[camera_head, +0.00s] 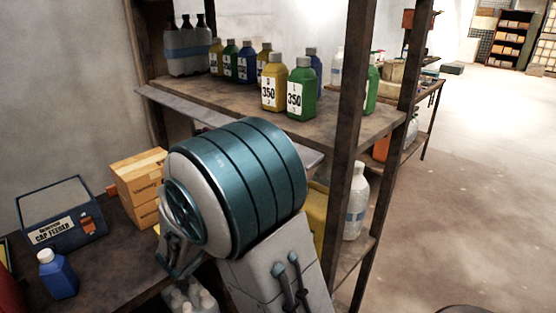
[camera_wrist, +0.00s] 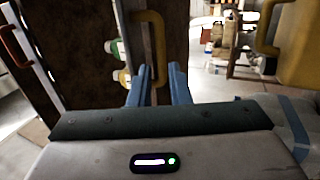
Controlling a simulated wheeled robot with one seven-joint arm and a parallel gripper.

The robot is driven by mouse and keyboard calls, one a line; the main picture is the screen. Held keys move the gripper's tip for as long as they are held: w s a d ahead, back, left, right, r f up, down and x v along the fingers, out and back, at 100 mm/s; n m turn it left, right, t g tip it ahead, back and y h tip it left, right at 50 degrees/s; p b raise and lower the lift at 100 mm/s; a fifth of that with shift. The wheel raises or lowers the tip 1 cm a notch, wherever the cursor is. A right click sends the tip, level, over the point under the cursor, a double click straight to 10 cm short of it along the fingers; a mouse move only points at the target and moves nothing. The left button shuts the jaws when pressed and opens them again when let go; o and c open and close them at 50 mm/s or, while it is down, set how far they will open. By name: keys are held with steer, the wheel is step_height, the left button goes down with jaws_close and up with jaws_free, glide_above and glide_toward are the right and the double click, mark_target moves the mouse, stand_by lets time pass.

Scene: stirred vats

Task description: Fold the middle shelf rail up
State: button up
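The middle shelf rail (camera_head: 178,103) is a thin grey strip along the front edge of the bottle shelf (camera_head: 190,88) in the head view. It slopes outward and down from the edge, and my arm hides its middle. My gripper (camera_wrist: 156,70) shows in the wrist view, with two blue fingers apart and no object clearly clamped between them. A yellowish loop handle (camera_wrist: 148,18) stands ahead of the fingers, its lower end seen in the gap; I cannot tell whether they touch it. In the head view my gripper is hidden behind my arm.
Yellow (camera_head: 274,82), green (camera_head: 302,88) and blue bottles stand on the shelf behind the rail. A wooden post (camera_head: 348,150) rises at its right end. A cap feeder box (camera_head: 62,222) and a carton (camera_head: 138,178) sit lower left. The floor at right is open.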

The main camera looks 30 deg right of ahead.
steer(key=p+x, duration=0.1)
steer(key=x, duration=0.6)
steer(key=shift+w+d+r, duration=0.1)
steer(key=shift+d, duration=0.3)
jaws_close()
